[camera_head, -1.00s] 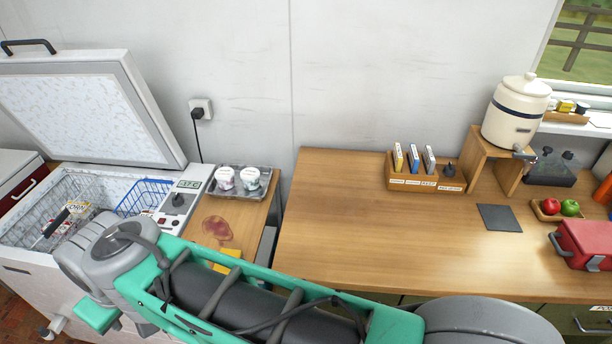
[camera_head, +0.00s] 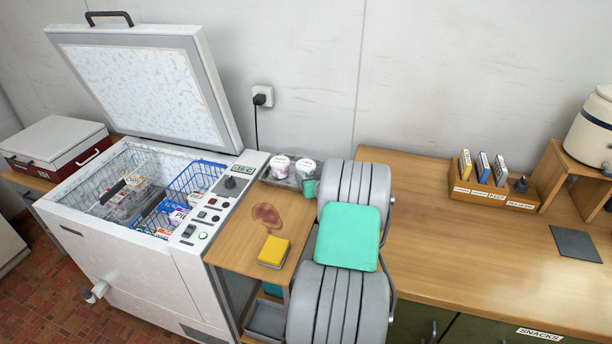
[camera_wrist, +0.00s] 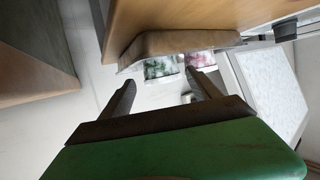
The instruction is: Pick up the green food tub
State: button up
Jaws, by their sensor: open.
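Two small white-lidded tubs stand side by side at the back of the low wooden side table in the head view. The green food tub (camera_head: 305,166) is the right one, partly covered by my arm; the red tub (camera_head: 280,164) is to its left. In the wrist view the green food tub (camera_wrist: 160,68) shows between and just beyond the fingertips of my gripper (camera_wrist: 160,80), with the red tub (camera_wrist: 199,60) beside the right finger. My gripper is open and empty. In the head view my arm hides most of it.
The tubs stand on a grey tray (camera_head: 270,178). A yellow sponge (camera_head: 274,251) and a red-brown stain (camera_head: 266,215) are on the side table. The open chest freezer (camera_head: 130,245) with raised lid (camera_head: 140,95) is left. The wooden counter (camera_head: 450,255) is right.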

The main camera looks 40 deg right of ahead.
aim_at(306, 169)
jog(key=p+x, duration=0.2)
jog(key=x, duration=0.5)
jog(key=shift+w, duration=0.2)
jog(key=shift+c, duration=0.4)
jog(key=c, duration=1.2)
jog(key=shift+c, duration=0.5)
jog(key=shift+r, duration=0.1)
